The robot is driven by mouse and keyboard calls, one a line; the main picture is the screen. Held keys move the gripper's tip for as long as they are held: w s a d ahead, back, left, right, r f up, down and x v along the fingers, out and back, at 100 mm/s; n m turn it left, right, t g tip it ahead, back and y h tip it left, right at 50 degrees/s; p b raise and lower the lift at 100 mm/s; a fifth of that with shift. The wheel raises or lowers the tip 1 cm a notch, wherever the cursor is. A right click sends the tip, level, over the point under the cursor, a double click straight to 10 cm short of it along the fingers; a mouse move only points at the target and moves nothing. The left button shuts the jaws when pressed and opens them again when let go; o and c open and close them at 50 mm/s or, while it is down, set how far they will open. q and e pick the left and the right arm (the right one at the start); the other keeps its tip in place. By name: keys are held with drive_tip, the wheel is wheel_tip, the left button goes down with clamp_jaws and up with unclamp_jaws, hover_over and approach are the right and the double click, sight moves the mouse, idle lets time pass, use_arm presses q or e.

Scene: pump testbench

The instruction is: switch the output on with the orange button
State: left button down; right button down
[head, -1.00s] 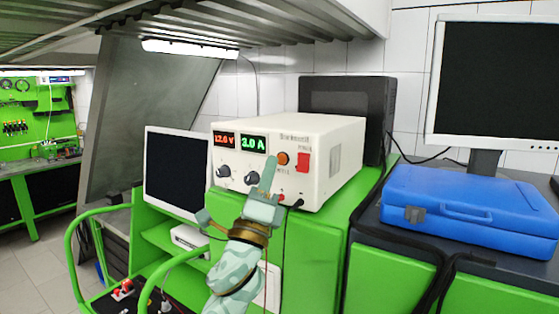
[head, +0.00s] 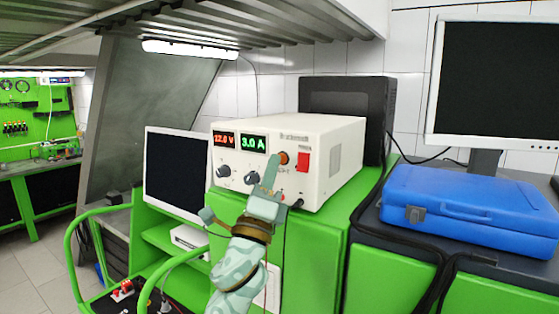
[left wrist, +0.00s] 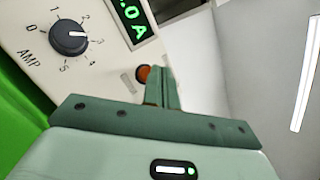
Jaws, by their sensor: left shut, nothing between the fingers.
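The white power supply (head: 335,165) stands on the green bench, with a lit red voltage display (head: 224,139) reading 12.0 V and a green display (head: 253,144) reading 3.0 A. The round orange button (head: 284,158) is on its front, right of the green display. My left gripper (head: 271,163) is shut and empty, its fingertips at the button's lower left. In the left wrist view the orange button (left wrist: 143,73) shows just left of the shut fingertips (left wrist: 164,72), partly covered by them. I cannot tell whether they touch it. My right gripper is not in view.
A red switch (head: 303,162) sits right of the button. A blue case (head: 470,210) lies at right, and a monitor (head: 177,173) stands at left.

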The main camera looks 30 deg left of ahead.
use_arm(q)
drive_tip(key=shift+w, duration=0.4)
idle(0.3)
drive_tip(key=shift+s, duration=0.85)
drive_tip(key=shift+s, duration=0.1)
drive_tip(key=s, duration=0.2)
drive_tip(key=s+p, duration=0.1)
drive_tip(key=s, duration=0.1)
drive_tip(key=s+p, duration=0.1)
drive_tip(key=shift+s+a, duration=0.25)
drive_tip(key=shift+s, duration=0.15)
